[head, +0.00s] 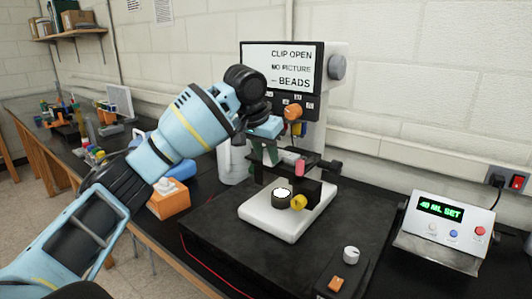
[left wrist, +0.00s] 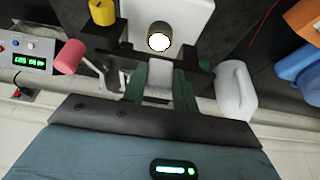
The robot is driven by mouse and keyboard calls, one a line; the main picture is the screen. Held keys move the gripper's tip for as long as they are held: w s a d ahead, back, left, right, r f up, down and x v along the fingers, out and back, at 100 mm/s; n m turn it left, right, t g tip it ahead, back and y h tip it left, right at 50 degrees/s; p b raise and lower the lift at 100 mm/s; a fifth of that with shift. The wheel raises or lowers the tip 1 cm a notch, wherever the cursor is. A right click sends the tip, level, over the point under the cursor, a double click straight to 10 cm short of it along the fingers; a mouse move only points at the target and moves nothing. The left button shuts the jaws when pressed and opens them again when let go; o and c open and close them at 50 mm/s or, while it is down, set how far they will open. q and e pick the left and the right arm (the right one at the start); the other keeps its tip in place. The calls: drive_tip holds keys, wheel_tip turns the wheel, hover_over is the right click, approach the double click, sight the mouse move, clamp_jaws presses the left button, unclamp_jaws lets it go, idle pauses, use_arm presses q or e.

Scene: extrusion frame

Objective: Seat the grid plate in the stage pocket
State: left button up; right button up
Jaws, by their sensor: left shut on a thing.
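My left gripper (head: 266,158) is shut, with its green fingers just above the dark stage (head: 305,188) of the instrument. In the left wrist view, a pale flat piece (left wrist: 159,76), which I take to be the grid plate, sits between the fingers of the left gripper (left wrist: 159,84). In the head view the fingers largely hide it. The dark stage also shows in the left wrist view (left wrist: 108,46), around and beyond the fingertips. I cannot make out the pocket or tell whether the plate touches the stage. My right gripper is out of view.
A monitor (head: 283,66) reads "CLIP OPEN NO PICTURE – BEADS". Near the stage are a pink cylinder (head: 300,168), a yellow knob (head: 299,202) and a round lit lamp (head: 282,198) on the white base (head: 262,222). A white jug (head: 232,163) stands left.

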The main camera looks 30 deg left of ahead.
use_arm(q)
drive_tip(key=shift+f, duration=0.15)
drive_tip(key=o, duration=1)
drive_tip(key=shift+o, duration=0.2)
drive_tip(key=v, duration=1.2)
